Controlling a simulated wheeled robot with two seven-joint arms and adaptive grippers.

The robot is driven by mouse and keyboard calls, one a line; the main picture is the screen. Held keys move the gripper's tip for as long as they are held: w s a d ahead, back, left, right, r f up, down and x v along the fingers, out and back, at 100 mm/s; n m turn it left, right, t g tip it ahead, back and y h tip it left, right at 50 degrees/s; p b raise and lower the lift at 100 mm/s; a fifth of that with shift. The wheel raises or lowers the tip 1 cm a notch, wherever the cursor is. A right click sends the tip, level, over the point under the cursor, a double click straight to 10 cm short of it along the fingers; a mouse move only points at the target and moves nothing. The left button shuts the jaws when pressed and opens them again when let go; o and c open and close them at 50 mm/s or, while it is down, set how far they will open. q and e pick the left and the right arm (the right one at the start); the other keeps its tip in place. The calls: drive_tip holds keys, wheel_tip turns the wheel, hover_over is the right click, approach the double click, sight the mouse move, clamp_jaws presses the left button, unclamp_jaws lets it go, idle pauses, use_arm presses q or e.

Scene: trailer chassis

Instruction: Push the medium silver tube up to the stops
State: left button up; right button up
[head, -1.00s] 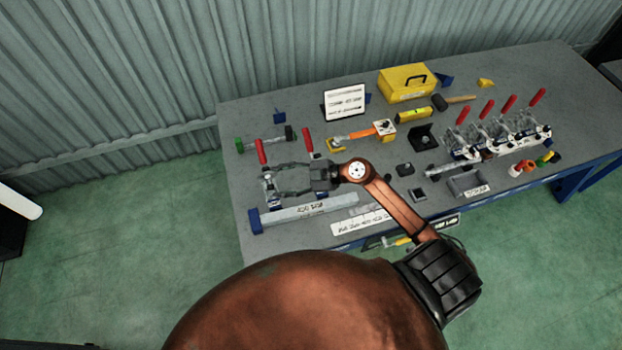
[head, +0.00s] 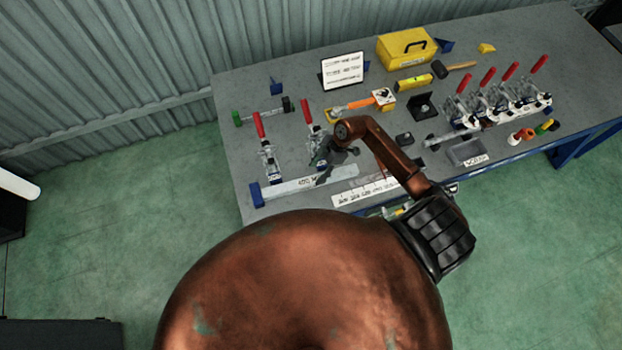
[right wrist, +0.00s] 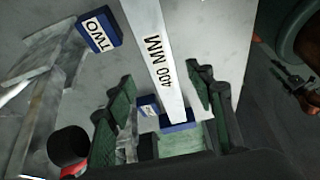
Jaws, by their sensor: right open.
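A long silver tube (head: 285,188) marked 400 MM lies on the bench near its front left edge. A blue block (head: 256,194) is at its left end. In the right wrist view the tube (right wrist: 158,50) runs down from the top edge to a blue block (right wrist: 178,122). My right gripper (head: 322,175) points down at the tube's right part, beside a clamp. Its open fingers (right wrist: 160,80) stand either side of the tube in the wrist picture; I cannot tell whether they touch it. My left gripper is not in view.
Two red-handled clamps (head: 266,147) stand behind the tube. A blue block marked TWO (right wrist: 98,33) shows in the wrist view. A white scale strip (head: 365,192) lies along the front edge. More clamps (head: 490,100), a tray (head: 467,152) and a yellow toolbox (head: 406,48) are farther right.

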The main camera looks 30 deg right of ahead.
sight(310, 180)
drive_tip(key=x, duration=0.5)
drive_tip(key=shift+a+f, duration=0.2)
drive_tip(key=shift+f, duration=0.15)
drive_tip(key=shift+p+x, duration=0.3)
drive_tip(key=shift+x, duration=0.55)
drive_tip(key=shift+c, duration=0.6)
clamp_jaws()
drive_tip(key=shift+n, duration=0.3)
drive_tip(key=shift+a+p, duration=0.2)
drive_tip(key=shift+p, duration=0.2)
drive_tip(key=shift+w, duration=0.1)
